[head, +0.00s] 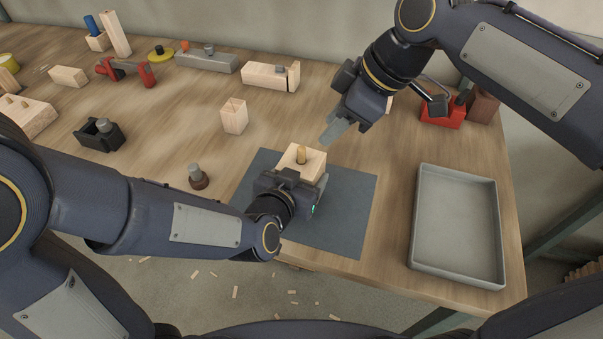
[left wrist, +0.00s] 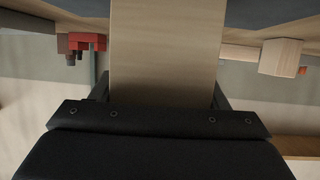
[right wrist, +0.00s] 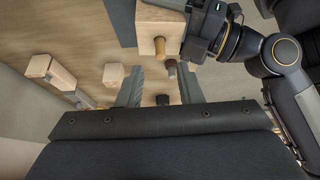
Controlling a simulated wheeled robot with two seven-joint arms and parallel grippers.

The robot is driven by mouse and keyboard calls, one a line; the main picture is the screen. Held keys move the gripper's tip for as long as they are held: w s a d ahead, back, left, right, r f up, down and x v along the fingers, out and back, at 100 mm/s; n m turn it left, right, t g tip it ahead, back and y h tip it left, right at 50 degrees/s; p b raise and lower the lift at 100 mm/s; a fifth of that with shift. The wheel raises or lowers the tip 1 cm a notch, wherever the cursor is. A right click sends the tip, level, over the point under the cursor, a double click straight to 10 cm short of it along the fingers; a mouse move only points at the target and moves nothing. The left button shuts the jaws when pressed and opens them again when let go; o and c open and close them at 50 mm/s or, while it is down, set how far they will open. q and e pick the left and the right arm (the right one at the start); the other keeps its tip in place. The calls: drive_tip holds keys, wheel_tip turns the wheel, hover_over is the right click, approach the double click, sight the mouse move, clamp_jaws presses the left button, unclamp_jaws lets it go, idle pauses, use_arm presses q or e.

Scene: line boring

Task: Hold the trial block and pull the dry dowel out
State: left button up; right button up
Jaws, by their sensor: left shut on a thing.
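The trial block (head: 308,160) is a pale wooden block on the dark grey mat (head: 345,215). My left gripper (head: 300,182) is shut on the block from the near side; the block's pale face (left wrist: 165,45) fills the middle of the left wrist view. My right gripper (head: 335,130) is above and behind the block, to its right, with its fingers apart and nothing between them. In the right wrist view the block (right wrist: 160,28) and dowel (right wrist: 160,47) lie beyond the open right fingers (right wrist: 158,90).
A grey tray (head: 427,240) sits at the right of the bench. A small wooden block (head: 234,117) and a dark knobbed piece (head: 198,177) stand left of the mat. A wooden plane-like piece (head: 268,77), a red clamp (head: 125,72) and a black holder (head: 100,135) lie farther off.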

sight(301, 148)
drive_tip(key=shift+w+a+f+n+g+h, duration=0.35)
drive_tip(key=shift+a+f+n, duration=0.5)
drive_tip(key=shift+f, duration=0.45)
drive_tip(key=shift+w+a+f+n+g+h, duration=0.25)
drive_tip(key=shift+a+f+n, duration=0.6)
drive_tip(key=shift+f, duration=0.45)
drive_tip(key=shift+w+a+f+n+g+h, duration=0.25)
drive_tip(key=shift+a+f+n+g+h, duration=0.25)
drive_tip(key=shift+a+f, duration=0.65)
drive_tip(key=shift+d+f, duration=0.15)
clamp_jaws()
drive_tip(key=shift+r, duration=0.25)
drive_tip(key=shift+r, duration=0.8)
